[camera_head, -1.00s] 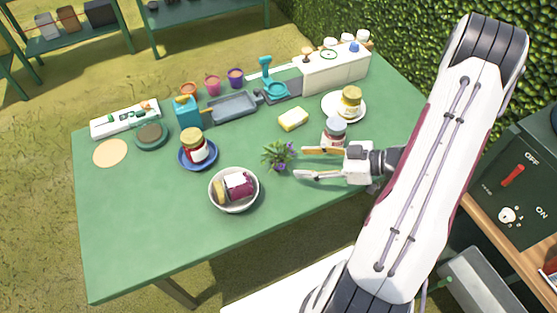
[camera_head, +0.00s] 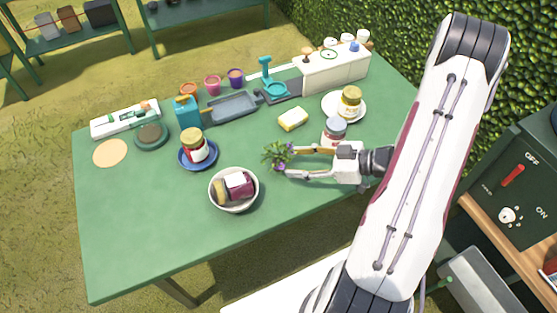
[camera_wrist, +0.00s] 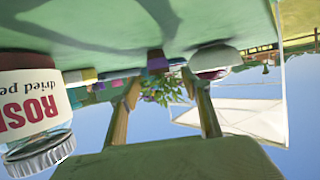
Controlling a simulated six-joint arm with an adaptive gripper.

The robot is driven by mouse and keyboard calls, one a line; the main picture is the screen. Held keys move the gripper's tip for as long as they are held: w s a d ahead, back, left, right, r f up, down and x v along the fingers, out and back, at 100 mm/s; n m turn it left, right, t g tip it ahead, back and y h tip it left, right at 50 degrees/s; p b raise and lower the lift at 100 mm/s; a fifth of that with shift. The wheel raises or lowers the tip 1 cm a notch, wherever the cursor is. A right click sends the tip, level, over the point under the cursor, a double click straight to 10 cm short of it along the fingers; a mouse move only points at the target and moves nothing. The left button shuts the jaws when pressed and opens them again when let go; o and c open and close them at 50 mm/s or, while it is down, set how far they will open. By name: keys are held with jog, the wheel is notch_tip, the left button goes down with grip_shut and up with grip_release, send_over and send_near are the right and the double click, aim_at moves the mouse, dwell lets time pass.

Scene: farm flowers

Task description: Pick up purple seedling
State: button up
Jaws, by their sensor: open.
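The purple seedling (camera_head: 278,155), a small green leafy plant with purple blooms, stands on the green table right of the bowl. My gripper (camera_head: 290,162) is open, its two fingers level and pointing left, with the tips at the plant's right side. In the wrist view, which is upside down, the seedling (camera_wrist: 165,88) shows between the two fingertips of my gripper (camera_wrist: 164,92). I cannot tell whether the fingers touch it. Its base is partly hidden by leaves.
A jar labelled ROSE (camera_wrist: 30,105), also in the head view (camera_head: 334,131), stands close behind my gripper. A white bowl (camera_head: 233,207) holding several items is left of the seedling. A yellow sponge (camera_head: 293,119) lies behind it. The table's front right is clear.

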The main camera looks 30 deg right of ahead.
aim_at(284, 160)
jog(key=shift+w+a, duration=0.1)
jog(key=shift+x, duration=2.5)
jog(key=shift+f, duration=0.1)
jog(key=c, duration=1.1)
